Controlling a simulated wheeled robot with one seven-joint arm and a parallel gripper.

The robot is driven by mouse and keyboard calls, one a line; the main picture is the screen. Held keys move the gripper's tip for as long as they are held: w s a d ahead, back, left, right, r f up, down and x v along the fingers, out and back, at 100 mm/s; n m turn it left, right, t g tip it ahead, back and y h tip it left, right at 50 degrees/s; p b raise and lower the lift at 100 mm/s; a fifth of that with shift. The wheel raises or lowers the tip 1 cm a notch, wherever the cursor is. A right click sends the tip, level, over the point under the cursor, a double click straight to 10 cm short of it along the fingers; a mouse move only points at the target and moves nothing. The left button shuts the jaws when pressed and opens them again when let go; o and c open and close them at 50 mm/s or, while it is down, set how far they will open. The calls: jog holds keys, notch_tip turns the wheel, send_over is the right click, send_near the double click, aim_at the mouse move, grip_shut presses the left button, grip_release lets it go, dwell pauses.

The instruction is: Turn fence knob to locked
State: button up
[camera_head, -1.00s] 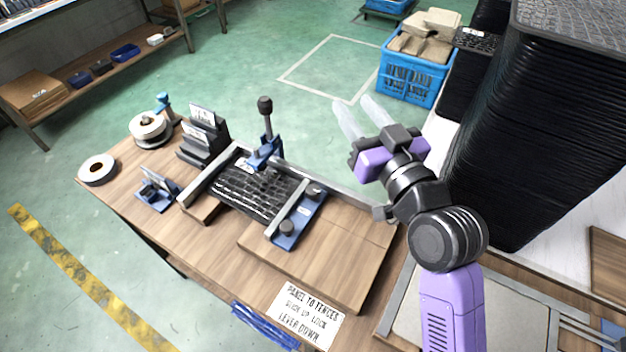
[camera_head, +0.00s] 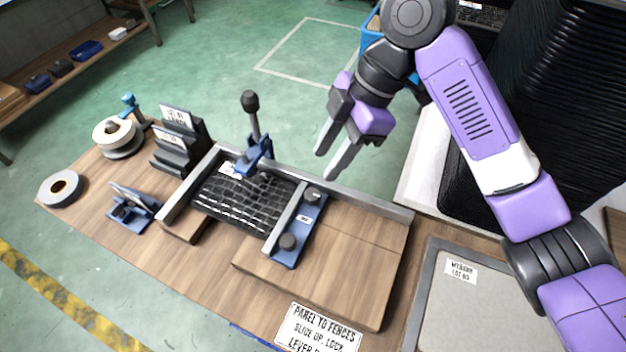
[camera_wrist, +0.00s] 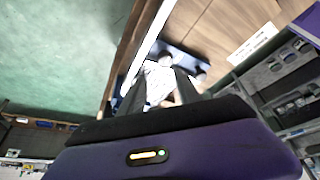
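The blue sliding fence (camera_head: 301,229) lies along the right edge of the black mesh panel (camera_head: 243,199) on the wooden bench. It carries two dark round knobs, a front one (camera_head: 288,242) and a back one (camera_head: 312,195). I cannot read whether either is in a locked position. My gripper (camera_head: 325,165) is open and empty, above and behind the back knob, with its fingers pointing down and left, apart from the fence. In the wrist view the blue fence (camera_wrist: 185,58) shows beyond the fingers, partly covered by them.
A blue clamp (camera_head: 254,157) with an upright black-knobbed lever (camera_head: 251,105) stands at the panel's back edge. A metal rail (camera_head: 345,194) runs behind the fence. A grey tray (camera_head: 432,300) lies at right. The wooden board (camera_head: 345,255) right of the fence is clear.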

aim_at(314, 193)
jog(key=shift+n, duration=0.3)
jog(key=shift+s+d+b+x, duration=0.15)
jog(key=shift+d+b+x, duration=0.1)
jog(key=shift+x, duration=1.05)
jog(key=shift+s+d+b+x, duration=0.15)
jog(key=shift+b+x, duration=0.1)
jog(key=shift+x, duration=1.05)
jog(key=shift+s+d+b+x, duration=0.15)
jog(key=shift+b+x, duration=0.1)
jog(key=shift+x, duration=1)
jog(key=shift+f, duration=0.2)
grip_shut()
